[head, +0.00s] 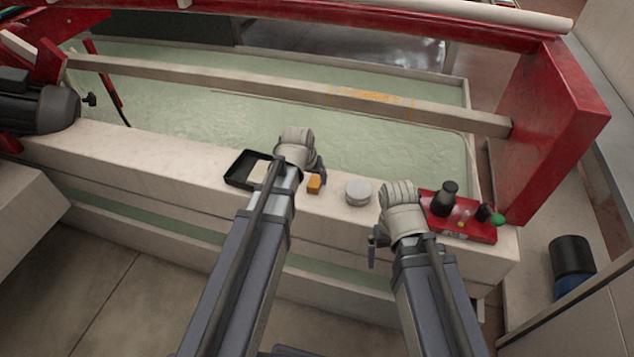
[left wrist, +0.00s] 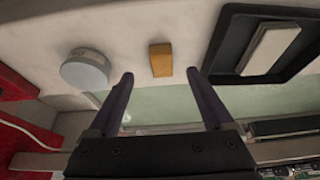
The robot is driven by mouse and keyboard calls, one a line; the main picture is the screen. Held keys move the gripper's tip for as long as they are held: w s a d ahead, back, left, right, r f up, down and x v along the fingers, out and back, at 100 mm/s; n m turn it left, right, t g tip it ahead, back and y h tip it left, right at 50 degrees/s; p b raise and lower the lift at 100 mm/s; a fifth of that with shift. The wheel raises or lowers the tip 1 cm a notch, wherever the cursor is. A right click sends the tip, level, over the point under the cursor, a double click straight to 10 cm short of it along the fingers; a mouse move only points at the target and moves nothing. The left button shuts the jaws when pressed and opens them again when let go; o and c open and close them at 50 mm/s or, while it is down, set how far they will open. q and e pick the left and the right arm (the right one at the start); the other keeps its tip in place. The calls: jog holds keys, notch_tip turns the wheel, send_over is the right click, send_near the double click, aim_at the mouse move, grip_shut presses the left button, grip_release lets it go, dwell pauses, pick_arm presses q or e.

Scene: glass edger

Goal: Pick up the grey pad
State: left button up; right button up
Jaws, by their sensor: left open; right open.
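A round grey disc (head: 358,192), which may be the grey pad, lies flat on the pale ledge. It also shows in the left wrist view (left wrist: 85,70). A pale rectangular block (head: 258,171) lies in a black tray (head: 234,181) further left; it also shows in the left wrist view (left wrist: 270,48). An orange block (head: 314,184) lies between disc and tray. My left gripper (head: 319,173) is above the ledge by the orange block; its fingers (left wrist: 160,82) are apart and empty. My right gripper (head: 376,240) is open at the ledge's front, right of the disc; its fingers are partly hidden.
Behind the ledge is a trough of greenish water (head: 390,150), crossed by a beam (head: 270,88). A red upright (head: 555,120) stands at right.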

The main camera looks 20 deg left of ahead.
aim_at(314, 184)
pick_arm(q)
jog(key=shift+b+x, duration=3.2)
jog(key=shift+x, duration=0.65)
jog(key=shift+w+a+r, duration=0.1)
jog(key=shift+r, duration=0.05)
grip_shut()
